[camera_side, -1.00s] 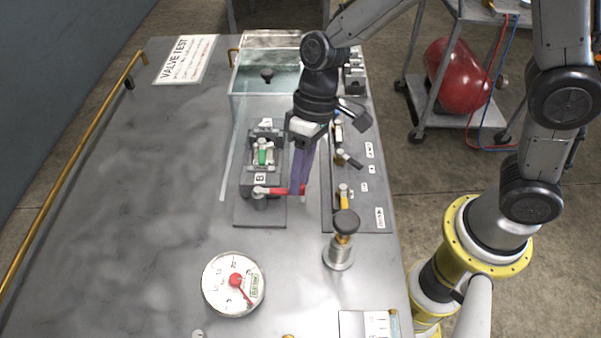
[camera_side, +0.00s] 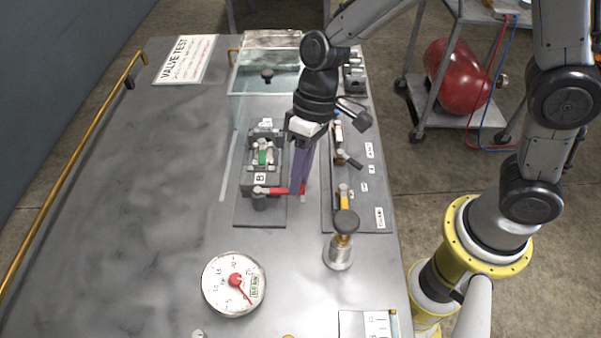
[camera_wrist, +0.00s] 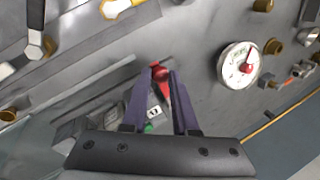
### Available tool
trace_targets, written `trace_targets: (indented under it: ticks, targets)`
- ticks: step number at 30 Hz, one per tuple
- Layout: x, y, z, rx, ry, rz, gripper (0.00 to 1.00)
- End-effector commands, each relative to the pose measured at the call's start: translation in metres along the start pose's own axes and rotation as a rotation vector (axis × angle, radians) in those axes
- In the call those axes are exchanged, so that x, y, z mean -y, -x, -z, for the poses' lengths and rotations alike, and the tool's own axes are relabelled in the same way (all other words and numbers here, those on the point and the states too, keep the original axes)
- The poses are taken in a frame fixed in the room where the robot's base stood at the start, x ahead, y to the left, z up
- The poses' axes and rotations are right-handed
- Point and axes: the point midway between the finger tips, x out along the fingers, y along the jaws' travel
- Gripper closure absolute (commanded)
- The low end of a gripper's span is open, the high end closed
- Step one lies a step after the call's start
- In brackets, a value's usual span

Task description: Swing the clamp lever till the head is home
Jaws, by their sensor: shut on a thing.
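The clamp lever is a red handle (camera_side: 280,190) on a dark pivot post (camera_side: 259,200) at the front of a grey clamp fixture (camera_side: 245,219) marked B. A green part (camera_side: 263,157) sits in the fixture behind the label; whether the clamp head touches it I cannot tell. My gripper (camera_side: 299,191) has its purple fingers pointing down, shut on the red lever near its right end. In the wrist view the red lever (camera_wrist: 162,77) shows between the fingertips of my gripper (camera_wrist: 163,80), and the green part is mostly hidden by my gripper body.
A round gauge (camera_side: 222,284) stands at the front, and a black-knobbed post (camera_side: 339,256) at the right front. A valve panel (camera_side: 370,215) with yellow handles lies right of my gripper. A clear tank (camera_side: 268,85) stands behind.

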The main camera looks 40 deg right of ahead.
Motion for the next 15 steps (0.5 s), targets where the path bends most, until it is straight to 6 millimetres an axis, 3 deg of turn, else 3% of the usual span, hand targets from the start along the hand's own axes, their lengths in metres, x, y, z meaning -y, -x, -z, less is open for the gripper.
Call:
trace_targets:
  ticks: [15]
  targets:
    - [0.0008,-0.0019,-0.0023,-0.006,-0.025,-0.002,1.0]
